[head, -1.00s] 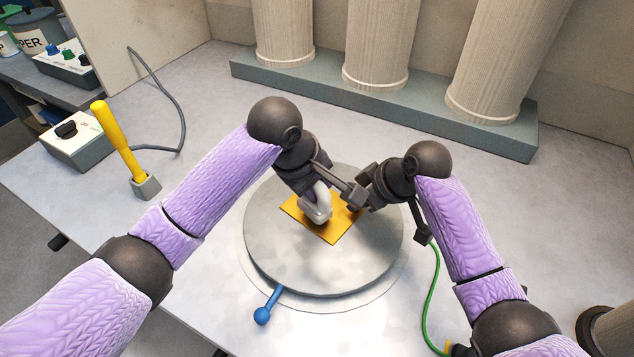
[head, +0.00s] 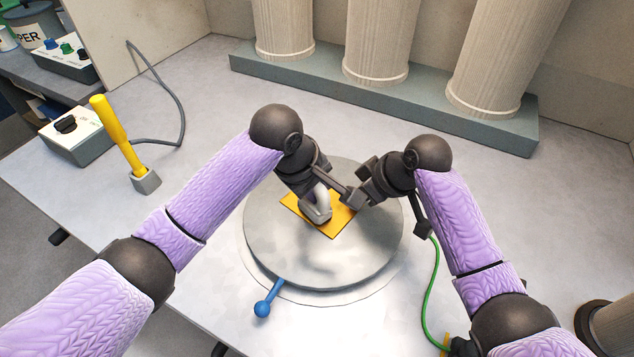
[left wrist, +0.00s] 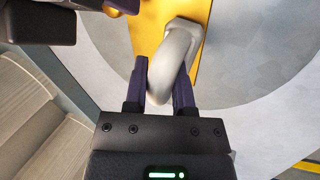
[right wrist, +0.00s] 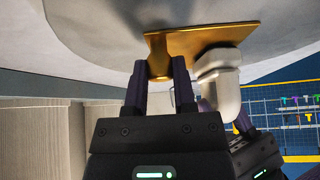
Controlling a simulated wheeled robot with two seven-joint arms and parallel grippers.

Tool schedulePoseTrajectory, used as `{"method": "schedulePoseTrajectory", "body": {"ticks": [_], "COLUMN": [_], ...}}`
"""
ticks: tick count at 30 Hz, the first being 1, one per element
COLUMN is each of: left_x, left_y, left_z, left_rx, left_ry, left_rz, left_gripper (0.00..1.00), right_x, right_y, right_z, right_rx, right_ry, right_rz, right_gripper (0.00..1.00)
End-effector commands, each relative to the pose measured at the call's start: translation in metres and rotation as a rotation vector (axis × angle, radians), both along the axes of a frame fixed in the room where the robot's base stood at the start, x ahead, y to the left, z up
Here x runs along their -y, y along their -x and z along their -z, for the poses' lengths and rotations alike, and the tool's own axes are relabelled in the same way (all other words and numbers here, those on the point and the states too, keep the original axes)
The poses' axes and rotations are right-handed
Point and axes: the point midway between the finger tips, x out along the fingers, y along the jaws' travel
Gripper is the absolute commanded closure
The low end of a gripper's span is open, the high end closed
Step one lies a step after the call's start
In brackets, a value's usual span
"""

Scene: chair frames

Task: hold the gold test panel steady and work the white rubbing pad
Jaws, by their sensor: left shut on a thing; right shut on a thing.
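The gold test panel (head: 340,221) lies on the round grey turntable (head: 290,258). The white rubbing pad (head: 316,208) is on the panel's upper face, near its middle; whether it touches cannot be told for sure. My left gripper (left wrist: 162,82) is shut on the pad's curved white handle (left wrist: 178,50). My right gripper (right wrist: 160,70) is shut on gold metal at one edge of the panel, which also shows in the right wrist view (right wrist: 205,38). In the head view the two grippers are close together, and the right one hides part of the panel's right side.
A blue-knobbed lever (head: 264,305) sticks out at the turntable's front. A yellow-handled tool (head: 120,138) stands in a grey holder at left, near a switch box (head: 78,137). A green cable (head: 428,300) runs at right. Columns on a grey plinth (head: 400,103) stand behind.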

Motion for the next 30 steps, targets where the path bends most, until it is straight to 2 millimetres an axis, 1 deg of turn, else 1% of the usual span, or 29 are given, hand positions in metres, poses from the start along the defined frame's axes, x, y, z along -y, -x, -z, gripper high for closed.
{"method": "schedulePoseTrajectory", "body": {"ticks": [1,5,12,17,24,27,30], "left_x": [0.0,-0.002,-0.024,-0.029,-0.05,-0.054,-0.054], "left_y": [0.0,-0.002,-0.017,-0.02,-0.035,-0.038,-0.038], "left_z": [0.002,0.002,0.0,0.0,0.002,0.003,0.003], "left_rx": [0.0,0.0,0.0,0.0,-0.001,0.0,0.0], "left_ry": [0.0,0.0,0.0,0.0,0.001,0.001,0.0], "left_rz": [0.0,-0.001,-0.002,-0.001,-0.002,-0.001,0.001], "left_gripper": [1.0,1.0,1.0,1.0,1.0,1.0,1.0], "right_x": [0.001,0.001,0.001,0.001,0.001,0.001,0.001], "right_y": [0.003,0.003,0.003,0.003,0.003,0.003,0.003], "right_z": [0.005,0.005,0.006,0.006,0.006,0.006,0.006], "right_rx": [-0.014,-0.014,-0.015,-0.015,-0.015,-0.015,-0.015], "right_ry": [0.007,0.007,0.008,0.008,0.008,0.008,0.008], "right_rz": [-0.001,-0.001,-0.001,-0.001,-0.001,-0.001,-0.001], "right_gripper": [1.0,1.0,1.0,1.0,1.0,1.0,1.0]}}
